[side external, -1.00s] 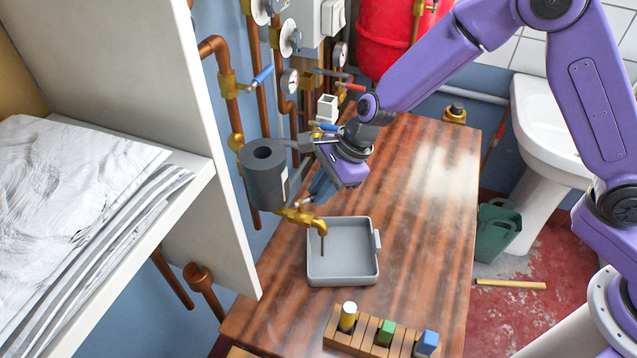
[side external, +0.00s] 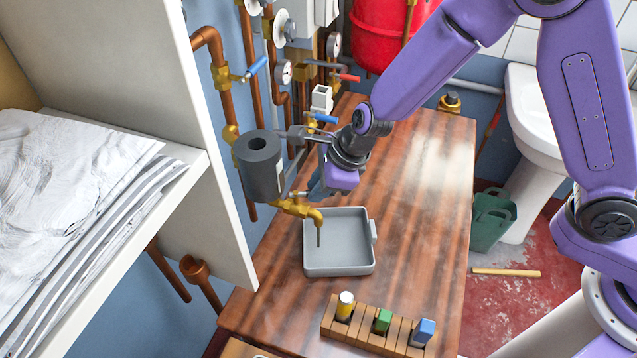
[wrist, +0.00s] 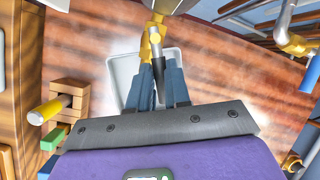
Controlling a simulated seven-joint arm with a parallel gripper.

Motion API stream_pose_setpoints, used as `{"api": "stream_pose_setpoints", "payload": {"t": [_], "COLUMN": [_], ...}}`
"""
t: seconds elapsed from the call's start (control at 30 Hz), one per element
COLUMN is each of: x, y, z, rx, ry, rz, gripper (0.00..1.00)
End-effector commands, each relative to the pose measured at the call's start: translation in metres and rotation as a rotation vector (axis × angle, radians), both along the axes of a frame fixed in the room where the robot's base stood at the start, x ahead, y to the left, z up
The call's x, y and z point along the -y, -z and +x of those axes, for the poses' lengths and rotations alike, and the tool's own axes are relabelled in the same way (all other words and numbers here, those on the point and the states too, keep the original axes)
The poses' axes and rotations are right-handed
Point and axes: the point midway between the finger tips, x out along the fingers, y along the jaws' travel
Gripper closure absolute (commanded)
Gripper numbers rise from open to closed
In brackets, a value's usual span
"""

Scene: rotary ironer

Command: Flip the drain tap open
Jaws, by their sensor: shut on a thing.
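The brass drain tap (side external: 295,208) sticks out from the wall below a dark grey cylinder, its spout over a grey tray (side external: 340,269). It also shows in the wrist view (wrist: 156,17). My gripper (side external: 315,192) reaches down to the tap from the right. In the wrist view its blue fingers (wrist: 160,82) are shut on the tap's grey lever (wrist: 155,38), which runs in between them. The inner end of the lever is hidden by the fingers. A thin dark piece shows straight below the spout.
The dark grey cylinder (side external: 260,165) stands close to the left of my gripper. Copper pipes, a blue-handled valve (side external: 256,67) and gauges are behind. A wooden rack (side external: 372,334) with coloured pieces lies in front on the wooden bench (side external: 425,200). The bench is clear to the right.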

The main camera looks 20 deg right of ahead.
Motion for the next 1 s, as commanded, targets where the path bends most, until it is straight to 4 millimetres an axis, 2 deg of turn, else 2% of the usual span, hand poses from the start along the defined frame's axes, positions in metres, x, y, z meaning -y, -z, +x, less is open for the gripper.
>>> {"api": "stream_pose_setpoints", "payload": {"t": [0.83, 0.87, 0.9, 1.0], "x": [0.0002, 0.0002, 0.0002, -0.0001], "y": [0.0000, 0.0000, 0.0000, 0.0000], "z": [-0.0014, -0.0014, -0.0014, -0.0015], "rx": [0.000, 0.000, 0.000, 0.000], "ry": [0.049, 0.049, 0.049, 0.049], "rz": [0.000, 0.000, 0.000, 0.000], "gripper": [1.00, 0.79, 0.72, 0.72]}}
